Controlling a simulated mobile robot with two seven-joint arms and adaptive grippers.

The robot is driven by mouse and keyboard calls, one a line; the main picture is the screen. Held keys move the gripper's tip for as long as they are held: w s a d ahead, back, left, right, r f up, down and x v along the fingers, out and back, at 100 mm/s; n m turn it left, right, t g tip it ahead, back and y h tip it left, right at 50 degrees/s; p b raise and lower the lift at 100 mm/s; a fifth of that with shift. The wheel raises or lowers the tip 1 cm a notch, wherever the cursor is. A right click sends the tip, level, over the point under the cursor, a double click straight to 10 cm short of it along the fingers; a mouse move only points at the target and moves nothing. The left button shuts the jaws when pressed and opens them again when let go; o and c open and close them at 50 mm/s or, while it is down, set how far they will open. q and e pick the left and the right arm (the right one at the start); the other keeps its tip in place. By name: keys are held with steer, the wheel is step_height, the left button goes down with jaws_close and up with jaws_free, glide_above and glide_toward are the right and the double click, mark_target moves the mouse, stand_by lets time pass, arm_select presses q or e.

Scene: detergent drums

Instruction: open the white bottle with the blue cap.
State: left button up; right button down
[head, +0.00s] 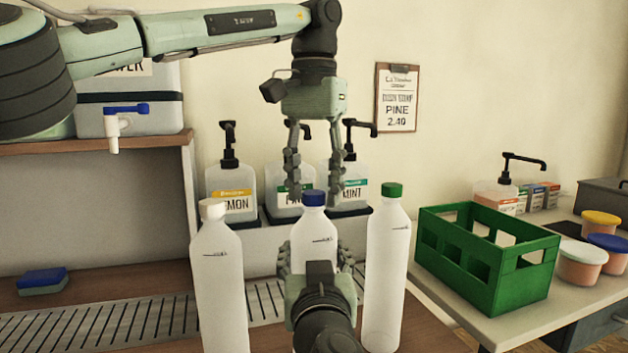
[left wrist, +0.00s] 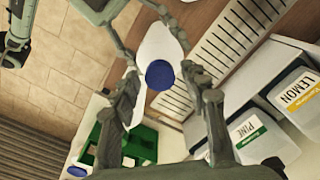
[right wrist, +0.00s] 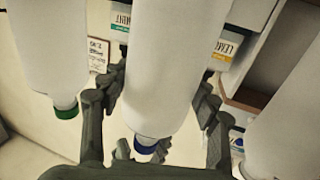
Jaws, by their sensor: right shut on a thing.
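The white bottle with the blue cap (head: 314,227) stands upright in the middle of a row of three bottles. Its blue cap (head: 314,198) is on it, and the cap also shows in the left wrist view (left wrist: 160,74). My right gripper (head: 316,258) is shut around the bottle's body; the right wrist view shows its fingers on both sides of the bottle (right wrist: 163,70). My left gripper (head: 314,190) points down over the cap, open, with its fingers apart on either side. In the left wrist view the cap lies between the fingers, with no clear contact.
A bottle with a white cap (head: 217,270) stands left and one with a green cap (head: 386,260) right, both close to my right gripper. Pump bottles (head: 231,185) stand behind on a ledge. A green crate (head: 487,255) sits on the right table.

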arm_select(q)
jaws_close()
steer(key=n, duration=2)
steer(key=shift+n, duration=0.3)
steer(key=n, duration=0.7)
steer(key=shift+r, duration=0.1)
steer(key=n, duration=0.7)
steer(key=shift+n, duration=0.4)
steer(key=n, duration=0.4)
steer(key=shift+n, duration=0.3)
steer(key=n, duration=0.7)
steer(key=shift+n, duration=0.3)
steer(key=n, duration=0.6)
steer(key=shift+n, duration=0.3)
steer(key=shift+r, duration=0.25)
steer(key=shift+r, duration=0.9)
